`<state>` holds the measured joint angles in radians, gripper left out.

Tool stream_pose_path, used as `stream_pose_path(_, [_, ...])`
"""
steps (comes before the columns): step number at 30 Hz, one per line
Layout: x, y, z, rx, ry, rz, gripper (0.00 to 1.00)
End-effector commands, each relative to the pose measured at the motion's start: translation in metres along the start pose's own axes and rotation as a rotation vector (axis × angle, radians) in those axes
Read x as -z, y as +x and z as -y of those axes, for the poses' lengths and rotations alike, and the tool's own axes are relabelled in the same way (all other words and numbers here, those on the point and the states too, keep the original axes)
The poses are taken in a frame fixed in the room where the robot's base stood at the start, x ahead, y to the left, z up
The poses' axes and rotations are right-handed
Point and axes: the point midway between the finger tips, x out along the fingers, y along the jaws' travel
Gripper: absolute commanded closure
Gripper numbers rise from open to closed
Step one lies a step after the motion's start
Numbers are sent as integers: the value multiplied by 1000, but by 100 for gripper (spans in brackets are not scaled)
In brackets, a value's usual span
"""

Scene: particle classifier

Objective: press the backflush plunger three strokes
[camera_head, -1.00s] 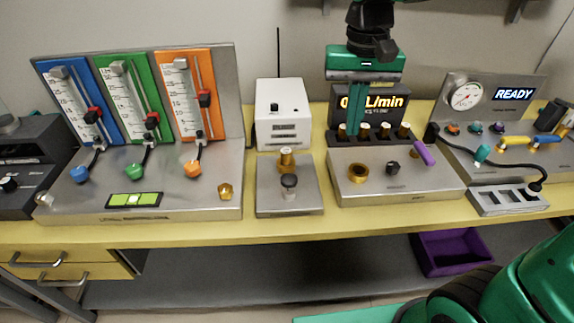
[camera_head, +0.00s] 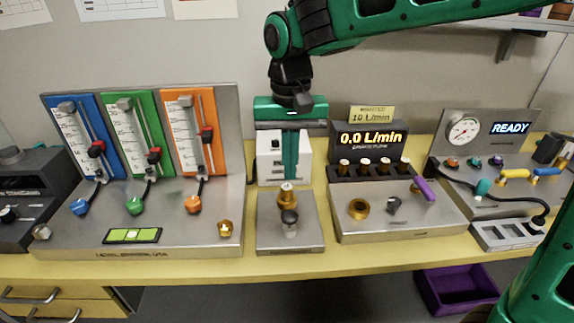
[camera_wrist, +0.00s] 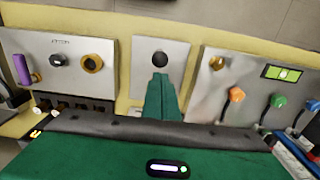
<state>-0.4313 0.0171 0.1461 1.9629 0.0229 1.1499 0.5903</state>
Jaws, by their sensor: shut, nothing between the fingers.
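The plunger appears to be the black-topped knob (camera_head: 289,218) standing upright on a small metal plate (camera_head: 270,240) at the middle of the bench. A brass fitting (camera_head: 287,195) stands just behind it on the same plate. My gripper (camera_head: 291,177) is shut and empty, pointing down, with its tips above and behind the knob, near the brass fitting. In the wrist view the shut fingers (camera_wrist: 160,78) show just below the black knob (camera_wrist: 159,59), with a gap between them. The fingers hide the brass fitting there.
A flowmeter panel with blue, green and orange columns (camera_head: 183,125) stands left. A white box (camera_head: 270,160) is behind the plate. Right are a display (camera_head: 369,138) reading 0.0 L/min, a panel with a purple lever (camera_head: 424,189), and a gauge panel (camera_head: 452,158).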

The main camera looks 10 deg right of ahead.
Motion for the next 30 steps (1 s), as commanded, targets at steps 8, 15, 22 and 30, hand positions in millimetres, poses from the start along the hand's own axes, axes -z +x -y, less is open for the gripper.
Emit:
stream_pose_path(8, [-1,54,0,-3,0,4,100])
stream_pose_path(15, [-1,92,-1,-2,0,3,100])
stream_pose_path(22, [0,108,-1,-1,1,2,100])
stream_pose_path(30, [0,109,-1,-1,1,1,100])
